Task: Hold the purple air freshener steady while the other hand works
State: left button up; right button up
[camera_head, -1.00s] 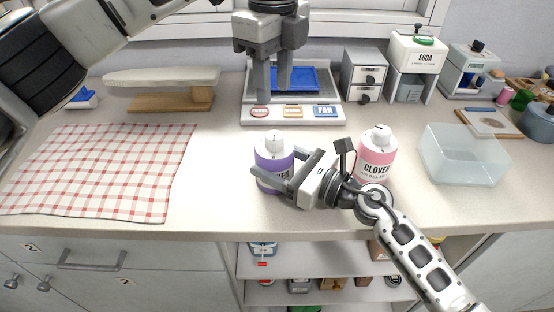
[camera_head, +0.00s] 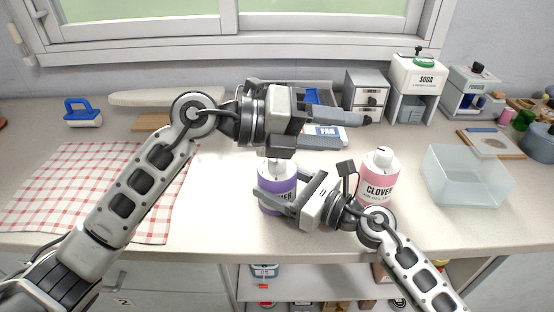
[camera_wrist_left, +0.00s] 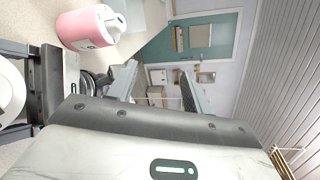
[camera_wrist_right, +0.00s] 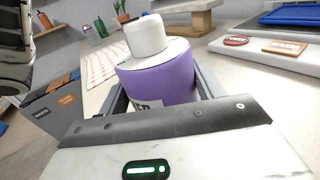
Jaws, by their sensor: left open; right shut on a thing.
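The purple air freshener (camera_head: 277,190) stands upright near the counter's front edge, with a white cap and a partly hidden label. My right gripper (camera_head: 272,202) comes from the right and is shut around its body. In the right wrist view the purple bottle (camera_wrist_right: 165,82) sits between both fingers, its white cap (camera_wrist_right: 148,36) free above them. My left gripper (camera_head: 350,113) is open and empty, turned sideways with its fingers pointing right. Its body is above and behind the bottle and covers the cap's top in the head view. The left wrist view shows the spread fingers (camera_wrist_left: 158,86) with nothing between.
A pink CLOVER bottle (camera_head: 379,180) stands close on the right, beside my right wrist. Further right is a clear tub (camera_head: 467,178). A checkered cloth (camera_head: 50,185) lies on the left, partly under my left arm.

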pick_arm(q)
jog(key=s+a+m+t+h, duration=0.3)
jog(key=s+a+m, duration=0.35)
jog(key=s, duration=0.25)
jog(key=t+y, duration=0.5)
jog(key=t, duration=0.3)
send_near(270, 165)
jog(key=shift+n, duration=0.25)
jog(key=x, duration=1.1)
jog(key=shift+w+d, duration=0.15)
jog(key=shift+d, duration=0.1)
jog(key=c, duration=1)
